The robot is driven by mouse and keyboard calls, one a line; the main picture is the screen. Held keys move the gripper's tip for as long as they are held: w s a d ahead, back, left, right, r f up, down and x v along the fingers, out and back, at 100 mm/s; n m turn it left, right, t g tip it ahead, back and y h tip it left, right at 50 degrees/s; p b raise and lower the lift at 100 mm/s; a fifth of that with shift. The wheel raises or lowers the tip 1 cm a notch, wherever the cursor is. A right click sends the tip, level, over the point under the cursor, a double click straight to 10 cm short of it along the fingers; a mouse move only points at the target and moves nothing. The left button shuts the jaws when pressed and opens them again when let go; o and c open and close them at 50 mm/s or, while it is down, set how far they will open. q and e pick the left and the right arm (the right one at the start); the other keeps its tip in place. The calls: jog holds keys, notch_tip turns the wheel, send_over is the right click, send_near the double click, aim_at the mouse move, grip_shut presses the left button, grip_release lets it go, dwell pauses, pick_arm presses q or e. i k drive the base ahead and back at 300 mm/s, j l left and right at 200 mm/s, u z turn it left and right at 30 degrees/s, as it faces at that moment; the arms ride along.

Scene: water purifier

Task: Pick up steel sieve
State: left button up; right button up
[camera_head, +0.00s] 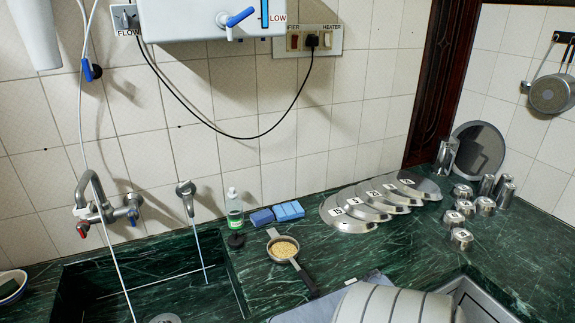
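The steel sieve (283,249) appears to be the small round metal piece lying on the dark green marble counter, right of the sink. It has a steel rim, a yellowish round middle and a short metal tab at its far left side. Its dark handle points toward the front right. I cannot tell whether the yellowish middle is mesh or contents. Neither of my grippers is in view, and nothing in view touches the sieve.
A green-labelled bottle (234,209) and blue sponges (288,211) stand behind it. Steel lids (342,216) and several cups (461,238) are to the right. The sink (150,272) and taps (95,207) are left. A pale striped rounded shape (400,307) fills the bottom.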

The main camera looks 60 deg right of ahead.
aim_at(282, 249)
jog(key=z, duration=1.95)
